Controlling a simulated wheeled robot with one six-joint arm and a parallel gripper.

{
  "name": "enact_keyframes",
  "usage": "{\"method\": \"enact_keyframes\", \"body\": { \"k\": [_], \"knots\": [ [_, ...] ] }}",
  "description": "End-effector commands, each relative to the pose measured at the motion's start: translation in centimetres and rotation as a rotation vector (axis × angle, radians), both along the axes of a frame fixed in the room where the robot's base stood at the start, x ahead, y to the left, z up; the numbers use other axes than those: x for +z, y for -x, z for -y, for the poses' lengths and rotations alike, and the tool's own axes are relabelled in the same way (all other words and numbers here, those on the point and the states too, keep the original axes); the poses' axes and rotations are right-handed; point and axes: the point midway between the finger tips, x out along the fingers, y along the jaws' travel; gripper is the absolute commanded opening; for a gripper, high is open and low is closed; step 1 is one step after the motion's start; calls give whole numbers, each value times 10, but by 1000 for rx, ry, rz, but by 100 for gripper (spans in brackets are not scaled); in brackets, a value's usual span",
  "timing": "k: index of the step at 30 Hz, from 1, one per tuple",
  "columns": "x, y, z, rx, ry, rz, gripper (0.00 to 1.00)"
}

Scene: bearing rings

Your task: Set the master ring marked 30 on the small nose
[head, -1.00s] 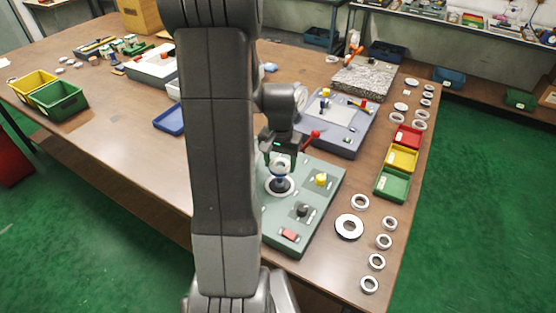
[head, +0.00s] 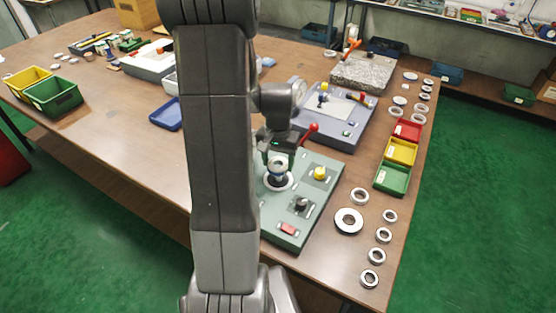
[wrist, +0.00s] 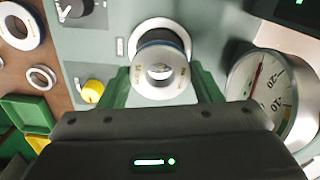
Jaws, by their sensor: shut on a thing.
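My gripper (head: 278,161) is shut on a steel ring with a dark blue band, held over the green gauge base (head: 322,205). In the wrist view the ring (wrist: 160,72) sits between the green fingers, its face toward the camera; its marking is too small to read for sure. Behind it, a dark round body, seemingly the nose, stands on a white round flange (wrist: 137,30). The ring overlaps this body in the picture; I cannot tell whether it is around it or just above. A light shape shows through the ring's bore.
A dial gauge (wrist: 275,98) stands close to the right finger in the wrist view. Several loose rings (head: 349,221) and coloured bins (head: 393,179) lie to the right.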

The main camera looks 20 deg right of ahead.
Motion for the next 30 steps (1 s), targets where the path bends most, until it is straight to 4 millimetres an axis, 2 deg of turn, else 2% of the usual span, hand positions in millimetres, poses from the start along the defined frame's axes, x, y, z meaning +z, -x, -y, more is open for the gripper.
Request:
{"method": "enact_keyframes", "body": {
  "k": [30],
  "knots": [
    [-31, 0, 0, 0, 1, 1, 22]
  ]
}}
